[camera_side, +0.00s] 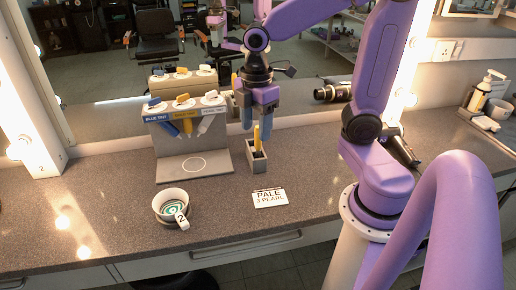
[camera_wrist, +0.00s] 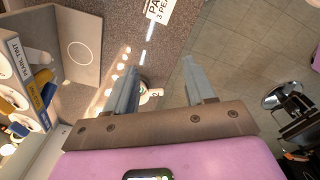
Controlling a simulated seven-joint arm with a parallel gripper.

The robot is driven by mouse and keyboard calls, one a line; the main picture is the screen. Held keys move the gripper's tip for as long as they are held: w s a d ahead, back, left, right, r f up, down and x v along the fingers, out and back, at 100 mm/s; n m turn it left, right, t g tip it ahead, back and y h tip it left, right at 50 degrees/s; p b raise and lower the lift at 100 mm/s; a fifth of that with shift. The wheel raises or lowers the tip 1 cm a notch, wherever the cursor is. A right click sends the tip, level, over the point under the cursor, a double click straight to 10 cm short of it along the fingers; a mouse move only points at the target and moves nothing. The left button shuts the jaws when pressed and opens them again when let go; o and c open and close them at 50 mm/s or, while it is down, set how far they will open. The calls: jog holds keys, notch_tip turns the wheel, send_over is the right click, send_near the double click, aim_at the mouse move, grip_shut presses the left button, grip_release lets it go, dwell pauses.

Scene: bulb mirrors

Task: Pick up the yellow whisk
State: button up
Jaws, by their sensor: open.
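A yellow handle, likely the yellow whisk (camera_side: 257,138), stands upright in a small grey holder (camera_side: 257,160) on the counter; its lower end is hidden inside. My gripper (camera_side: 257,126) points down right above the holder in the side view. Its fingers are apart, with the yellow handle's top between or behind them; I cannot tell which. In the wrist view my gripper (camera_wrist: 160,62) is open, with nothing seen held and no whisk visible.
A grey stand (camera_side: 193,165) with blue, yellow and white tubes is left of the holder. A bowl (camera_side: 171,208) tagged 2 and a card (camera_side: 270,197) reading "PALE 3 PEARL" lie in front. A mirror behind the counter (camera_side: 120,235) repeats objects. A black-and-gold tool (camera_side: 332,92) is at right.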

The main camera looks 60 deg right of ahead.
jog(key=w+d+n, duration=0.1)
jog(key=w+d, duration=0.5)
jog(key=r+n, duration=0.1)
send_over(257, 127)
notch_tip(257, 127, down, 11)
jog(key=shift+w+f, duration=0.1)
jog(key=shift+f, duration=0.1)
jog(key=shift+s+d+f, duration=0.1)
jog(key=shift+f, duration=1.25)
jog(key=shift+s+d+f, duration=0.1)
jog(key=shift+f, duration=1.25)
grip_shut()
